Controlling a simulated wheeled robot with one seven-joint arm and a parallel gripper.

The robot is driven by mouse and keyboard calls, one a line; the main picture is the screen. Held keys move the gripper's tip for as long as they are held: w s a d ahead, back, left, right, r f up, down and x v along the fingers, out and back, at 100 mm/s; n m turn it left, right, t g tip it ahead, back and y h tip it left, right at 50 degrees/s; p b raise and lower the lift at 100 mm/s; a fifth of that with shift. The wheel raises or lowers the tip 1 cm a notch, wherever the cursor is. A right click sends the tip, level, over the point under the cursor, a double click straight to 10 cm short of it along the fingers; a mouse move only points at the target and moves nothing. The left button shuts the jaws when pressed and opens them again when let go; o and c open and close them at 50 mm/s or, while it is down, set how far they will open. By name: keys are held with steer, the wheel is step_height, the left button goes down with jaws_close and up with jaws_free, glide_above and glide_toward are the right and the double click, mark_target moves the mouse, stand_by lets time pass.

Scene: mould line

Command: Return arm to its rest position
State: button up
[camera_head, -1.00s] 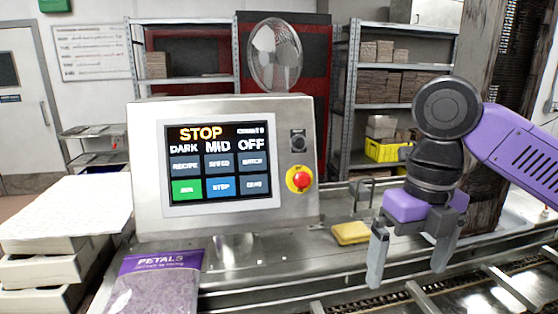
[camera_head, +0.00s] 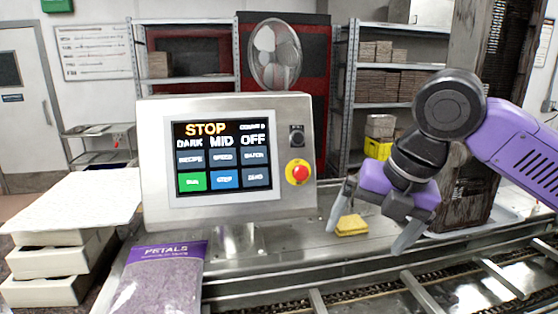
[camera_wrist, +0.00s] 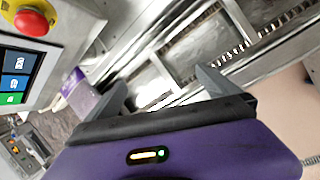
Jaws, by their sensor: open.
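My gripper (camera_head: 366,232) is at the right in the head view, at the end of my purple arm. Its two grey fingers are spread wide apart with nothing between them, and it is tilted. One fingertip appears just left of the yellow sponge-like block (camera_head: 351,225) on the metal surface; I cannot tell whether they touch. In the wrist view the gripper's fingers (camera_wrist: 166,88) are apart above the conveyor line, with no object held.
A control panel (camera_head: 160,190) with a lit screen and a red stop button (camera_head: 298,172) stands left of my gripper. A purple petals bag (camera_head: 160,280) and stacked white trays (camera_head: 60,255) are at the left. The conveyor (camera_head: 330,290) runs along the front. Shelves (camera_head: 410,105) stand behind.

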steer(key=w+a+r+m+t+y, duration=0.3)
steer(key=a+r+m+t+y, duration=0.1)
steer(key=a+m+y, duration=0.15)
steer(key=w+a+r+m+t+y, duration=0.3)
steer(key=a+r+m+t+y, duration=0.1)
steer(key=a+r+m, duration=0.15)
steer(key=s+d+f+m+t+h, duration=1.2)
steer(key=s+f+m, duration=0.45)
steer(key=m, duration=0.75)
steer(key=s+d+f+g, duration=0.1)
steer(key=s+f+g, duration=0.2)
steer(key=s, duration=0.7)
steer(key=s+d+f+n+g, duration=0.1)
steer(key=s+f+g, duration=0.2)
steer(key=s+f, duration=0.5)
steer(key=s+d+f+n+g, duration=0.1)
steer(key=s+f, duration=0.5)
steer(key=s, duration=0.6)
steer(key=shift+s+d+f+g, duration=0.15)
steer(key=shift+s+d+g, duration=0.2)
steer(key=shift+g, duration=0.55)
